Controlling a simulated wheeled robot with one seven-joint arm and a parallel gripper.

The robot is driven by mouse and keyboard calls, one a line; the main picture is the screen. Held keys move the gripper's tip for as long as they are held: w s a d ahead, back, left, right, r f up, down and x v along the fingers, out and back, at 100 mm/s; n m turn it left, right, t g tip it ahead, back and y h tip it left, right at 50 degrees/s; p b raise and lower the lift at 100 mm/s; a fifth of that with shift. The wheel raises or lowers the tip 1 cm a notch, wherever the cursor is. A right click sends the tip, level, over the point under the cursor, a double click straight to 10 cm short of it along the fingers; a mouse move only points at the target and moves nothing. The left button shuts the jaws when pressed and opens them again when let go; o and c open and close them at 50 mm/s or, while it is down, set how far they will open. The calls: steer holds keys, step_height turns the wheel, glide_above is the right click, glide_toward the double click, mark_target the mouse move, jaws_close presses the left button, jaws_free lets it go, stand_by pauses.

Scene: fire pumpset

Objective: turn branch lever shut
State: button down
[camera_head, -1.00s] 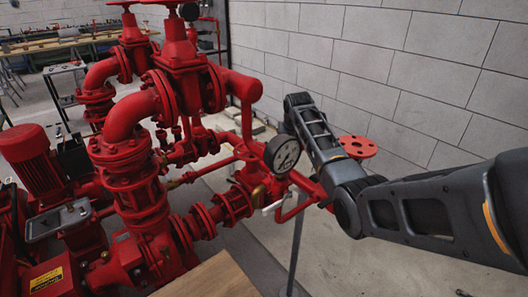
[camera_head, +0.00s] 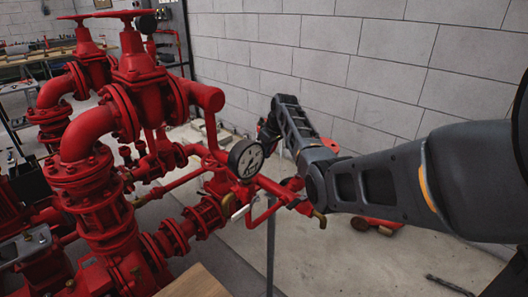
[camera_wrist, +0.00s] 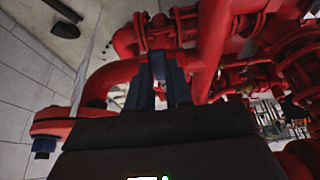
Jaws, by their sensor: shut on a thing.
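In the wrist view, my gripper (camera_wrist: 160,92) has its two dark fingers close around a narrow grey piece (camera_wrist: 158,66), which appears to be the branch lever, in front of a red flanged pipe. The fingers are shut on it. Its far end and pivot are hard to make out. In the head view, my fingers are hidden behind my own arm and the pipework, so the gripped lever cannot be made out there. A separate pale lever handle (camera_head: 240,212) shows below the gauge, with nothing holding it.
A round pressure gauge (camera_head: 246,158) stands left of my arm. Large red pipes and valves (camera_head: 145,90) fill the left side. A brass fitting (camera_head: 318,219) hangs below my elbow. A red object (camera_head: 378,226) lies on the floor. A block wall (camera_head: 370,60) stands behind.

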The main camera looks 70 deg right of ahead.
steer(key=shift+w, duration=0.15)
steer(key=c, duration=1)
jaws_free()
steer(key=v, duration=0.8)
steer(key=shift+f, duration=0.1)
